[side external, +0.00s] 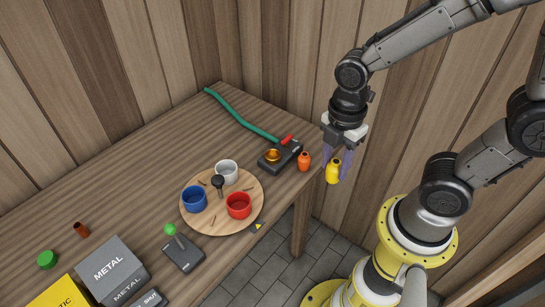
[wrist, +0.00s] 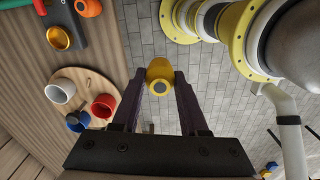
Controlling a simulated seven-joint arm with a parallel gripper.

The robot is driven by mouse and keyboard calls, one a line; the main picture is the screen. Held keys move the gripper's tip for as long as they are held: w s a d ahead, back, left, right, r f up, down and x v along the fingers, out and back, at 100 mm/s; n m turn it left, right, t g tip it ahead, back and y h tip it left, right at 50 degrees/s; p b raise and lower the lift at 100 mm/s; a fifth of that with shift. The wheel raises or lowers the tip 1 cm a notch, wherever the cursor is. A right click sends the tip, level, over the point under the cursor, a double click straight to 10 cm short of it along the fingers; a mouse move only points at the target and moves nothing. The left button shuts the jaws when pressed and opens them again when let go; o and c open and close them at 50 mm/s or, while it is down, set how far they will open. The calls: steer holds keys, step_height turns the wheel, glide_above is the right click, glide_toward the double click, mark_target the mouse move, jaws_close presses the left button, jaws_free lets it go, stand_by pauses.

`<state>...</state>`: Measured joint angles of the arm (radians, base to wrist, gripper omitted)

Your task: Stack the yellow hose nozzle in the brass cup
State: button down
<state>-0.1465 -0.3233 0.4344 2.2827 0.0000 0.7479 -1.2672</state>
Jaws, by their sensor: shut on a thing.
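My gripper (side external: 337,160) is shut on the yellow hose nozzle (side external: 332,173) and holds it in the air off the bench's right edge. In the wrist view the nozzle (wrist: 159,73) sits between the two dark fingertips, with the grey floor below. The brass cup (side external: 272,156) sits on a dark block with a red lever, to the left of my gripper in the side view. In the wrist view the brass cup (wrist: 59,38) is at the upper left, open and apparently empty.
An orange nozzle (side external: 304,162) stands beside the dark block, close to my gripper. A round wooden board (side external: 215,226) carries white (side external: 227,172), blue (side external: 194,199) and red (side external: 238,206) cups. A green hose (side external: 240,116) runs behind. Metal boxes (side external: 110,270) and a green-knobbed joystick (side external: 183,252) stand at the front left.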

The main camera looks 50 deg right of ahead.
steer(key=w+d+r, duration=0.4)
steer(key=w, duration=0.3)
steer(key=w+f, duration=0.3)
steer(key=w, duration=0.1)
steer(key=w+f, duration=0.3)
steer(key=w, duration=0.1)
steer(key=w+f, duration=0.3)
steer(key=w, duration=0.1)
steer(key=shift+w, duration=0.3)
steer(key=shift+w+f, duration=0.25)
steer(key=shift+f, duration=0.1)
steer(key=shift+w+f, duration=0.1)
steer(key=shift+f, duration=1.5)
steer(key=shift+f, duration=0.3)
steer(key=shift+c, duration=2.2)
jaws_free()
